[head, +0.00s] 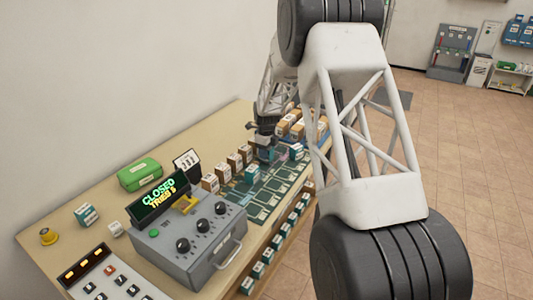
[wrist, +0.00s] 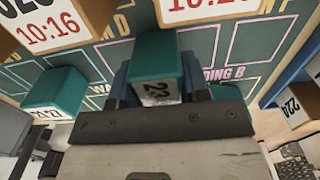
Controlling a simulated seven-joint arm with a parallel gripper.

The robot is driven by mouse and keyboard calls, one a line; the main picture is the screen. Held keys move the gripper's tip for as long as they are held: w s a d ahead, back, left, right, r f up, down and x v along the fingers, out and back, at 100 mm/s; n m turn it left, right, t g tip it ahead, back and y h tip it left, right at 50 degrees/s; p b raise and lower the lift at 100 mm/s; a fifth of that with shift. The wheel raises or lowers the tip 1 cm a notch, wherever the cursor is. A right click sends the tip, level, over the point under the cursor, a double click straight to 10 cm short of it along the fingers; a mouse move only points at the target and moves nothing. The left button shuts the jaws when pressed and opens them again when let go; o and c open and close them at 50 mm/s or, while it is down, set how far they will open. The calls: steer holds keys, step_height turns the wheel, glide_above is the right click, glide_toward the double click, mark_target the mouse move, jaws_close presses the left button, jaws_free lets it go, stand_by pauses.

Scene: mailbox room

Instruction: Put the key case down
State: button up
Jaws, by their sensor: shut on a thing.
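The key case I take to be the teal block (wrist: 155,55) with a white number label in the wrist view; the label looks like 23, turned around. My gripper (wrist: 157,82) is shut on it, with a dark blue finger on each side. Below it is a dark green board with pale outlined fields and lettering. Whether the case touches the board is not clear. In the head view my gripper (head: 267,150) is low over the far part of the marked board (head: 262,200); the held case is hard to make out there.
Brown boxes with white time labels (wrist: 50,30) stand close around my gripper, and another teal block (wrist: 55,92) is at left. In the head view, a grey control box (head: 190,245) with a CLOSED sign and a green case (head: 140,174) stand nearer on the table.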

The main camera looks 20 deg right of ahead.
steer(key=shift+f, duration=0.2)
steer(key=shift+f, duration=0.15)
steer(key=o, duration=1)
steer(key=shift+c, duration=0.2)
step_height(320, 180, up, 12)
steer(key=shift+r, duration=0.15)
stand_by(0.6)
